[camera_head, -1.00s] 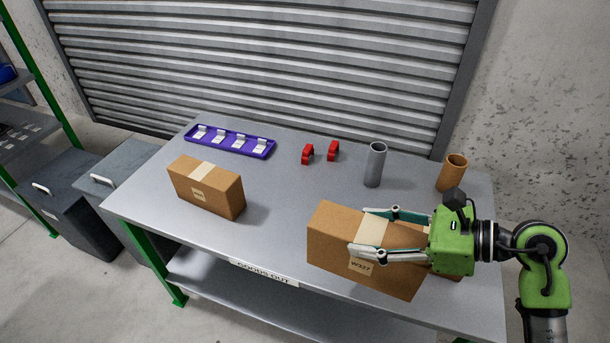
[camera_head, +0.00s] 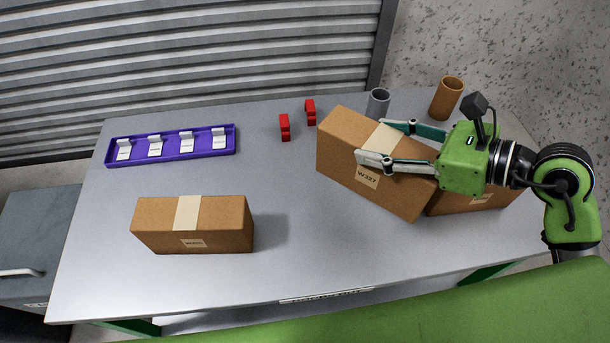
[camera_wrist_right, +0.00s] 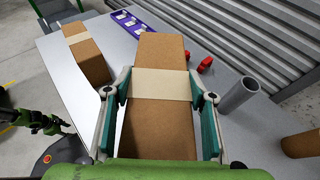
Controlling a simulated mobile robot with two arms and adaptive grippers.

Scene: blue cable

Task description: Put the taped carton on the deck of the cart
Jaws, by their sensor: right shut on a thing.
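A brown carton (camera_head: 340,150) with a pale tape band and a W327 label is held by my right gripper (camera_head: 392,143). The two fingers are shut on its sides across the tape, and it seems raised above the table. In the right wrist view the same carton (camera_wrist_right: 158,120) stretches away between the fingers (camera_wrist_right: 160,95). Another taped carton (camera_head: 195,225) stands on the table at the left. A third brown carton (camera_head: 475,200) is partly hidden behind the held one and my gripper. Green and black parts, perhaps my left arm, show at the left of the wrist view.
The grey table (camera_head: 300,260) has a purple tray (camera_head: 172,146) with white pieces, two red pieces (camera_head: 285,127), a grey tube (camera_head: 377,103) and a brown tube (camera_head: 446,98) towards the back. The table's front middle is clear.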

